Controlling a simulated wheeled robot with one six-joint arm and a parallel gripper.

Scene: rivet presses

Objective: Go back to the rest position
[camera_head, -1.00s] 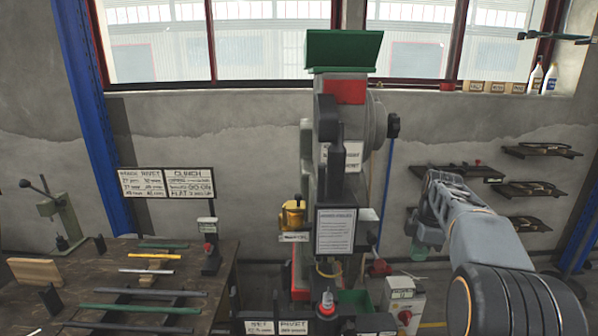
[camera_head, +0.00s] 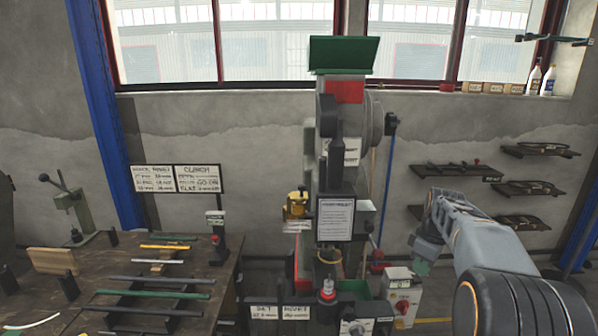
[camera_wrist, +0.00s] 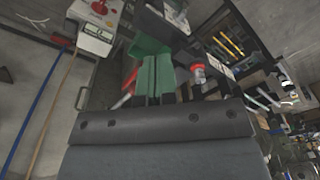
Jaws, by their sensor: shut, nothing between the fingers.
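My gripper (camera_head: 421,267) hangs at the end of my grey arm, right of the rivet press (camera_head: 345,130) and in front of the wall. In the wrist view its greenish fingers (camera_wrist: 155,78) lie together beyond the grey wrist body, with nothing between them. The press is tall and dark, with a green top and a red block. A sign hangs on its front. My gripper looks apart from the press in the head view. No marked rest place shows.
A workbench (camera_head: 60,300) with several rods stands at the left. A grey-white box with a red knob (camera_head: 402,306) stands below my gripper. Wall shelves (camera_head: 530,188) hang to the right. A blue pole (camera_wrist: 37,112) and a tan pole (camera_wrist: 52,112) show in the wrist view.

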